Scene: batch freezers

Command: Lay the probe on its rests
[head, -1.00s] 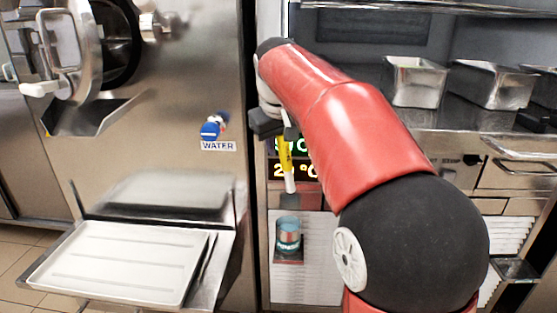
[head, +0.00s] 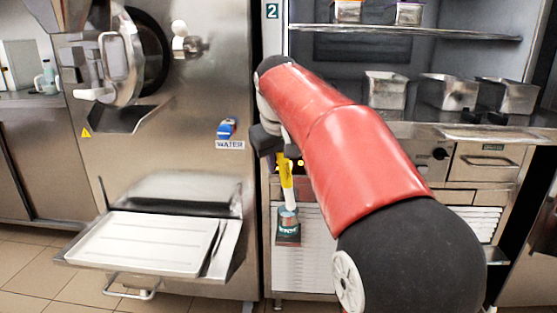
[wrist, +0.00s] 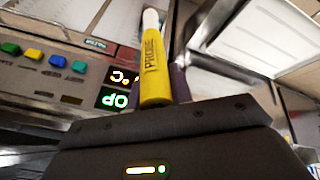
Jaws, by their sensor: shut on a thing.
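The probe (head: 286,172), yellow with a pale lower part, hangs nearly upright from my gripper (head: 278,150) in the head view. My gripper is shut on it. The probe's lower end overlaps a small teal-labelled cup (head: 288,228) on the front of the machine; I cannot tell whether it is inside or in front of it. In the wrist view the yellow handle (wrist: 153,68), marked PROBE, points away from my gripper (wrist: 160,103), with its white part beyond. I cannot make out the rests in either view.
A control panel with coloured buttons (wrist: 56,60) and a lit display (wrist: 115,99) is close by in the wrist view. In the head view, a white tray (head: 150,243) sits on a shelf at left. Metal pans (head: 385,92) stand on the right counter.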

